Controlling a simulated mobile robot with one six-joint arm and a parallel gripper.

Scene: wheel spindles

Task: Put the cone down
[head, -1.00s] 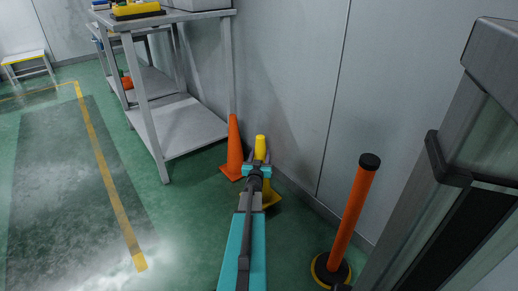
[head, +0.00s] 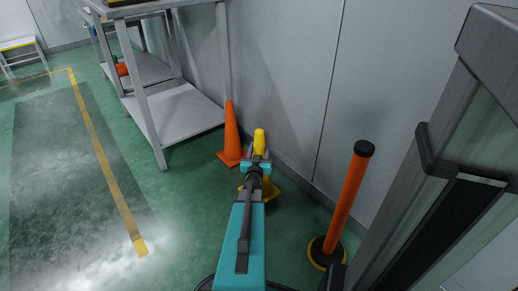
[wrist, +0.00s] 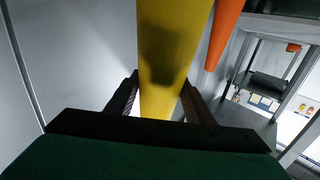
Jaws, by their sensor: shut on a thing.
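A yellow cone (head: 259,142) stands roughly upright ahead of me, its top showing above my gripper and its square base below it. My gripper (head: 257,159) is shut around the cone's upper body. In the wrist view the yellow cone (wrist: 170,60) runs between the two dark fingers of my gripper (wrist: 160,80). The arm and gripper hide part of the cone in the head view. I cannot tell whether the base touches the floor.
An orange cone (head: 231,138) stands just left of the yellow one, near a metal shelf table (head: 180,113). A grey wall (head: 285,90) is close behind. An orange post (head: 348,202) with a black cap stands on the right. Green floor at left is open.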

